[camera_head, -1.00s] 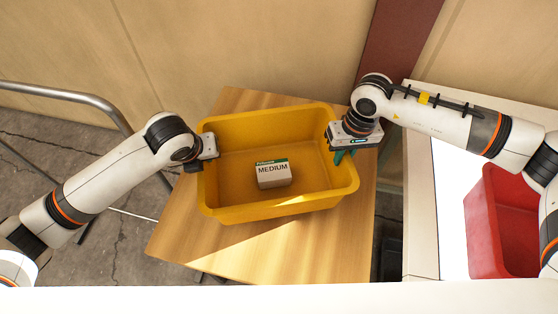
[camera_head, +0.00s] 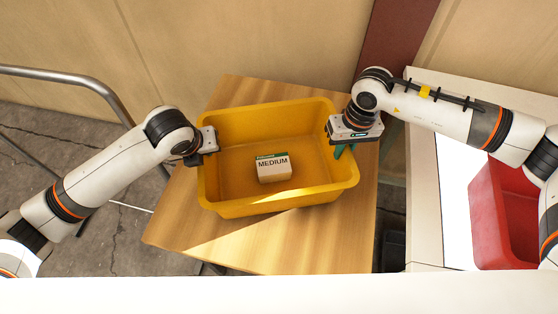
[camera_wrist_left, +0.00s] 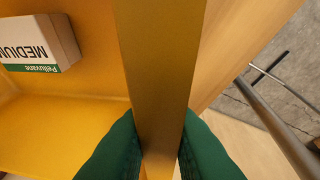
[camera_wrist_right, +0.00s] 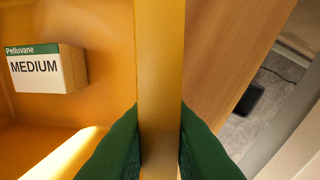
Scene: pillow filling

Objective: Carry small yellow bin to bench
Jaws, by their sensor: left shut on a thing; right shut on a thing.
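The yellow bin (camera_head: 277,205) is over the wooden table in the head view, upright; I cannot tell whether it touches the tabletop. A small box labelled MEDIUM (camera_head: 273,168) lies inside it. My left gripper (camera_head: 203,158) is shut on the bin's left rim. In the left wrist view the rim (camera_wrist_left: 160,70) runs between the green fingers. My right gripper (camera_head: 342,148) is shut on the bin's right rim, which shows between the green fingers in the right wrist view (camera_wrist_right: 160,70). The fingertips are partly hidden by the rim.
The wooden table (camera_head: 200,232) has bare wood around the bin. A white bench (camera_head: 424,190) with a red bin (camera_head: 492,215) stands to the right. A metal rail (camera_head: 70,77) is at the left. A tan wall (camera_head: 260,45) is behind.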

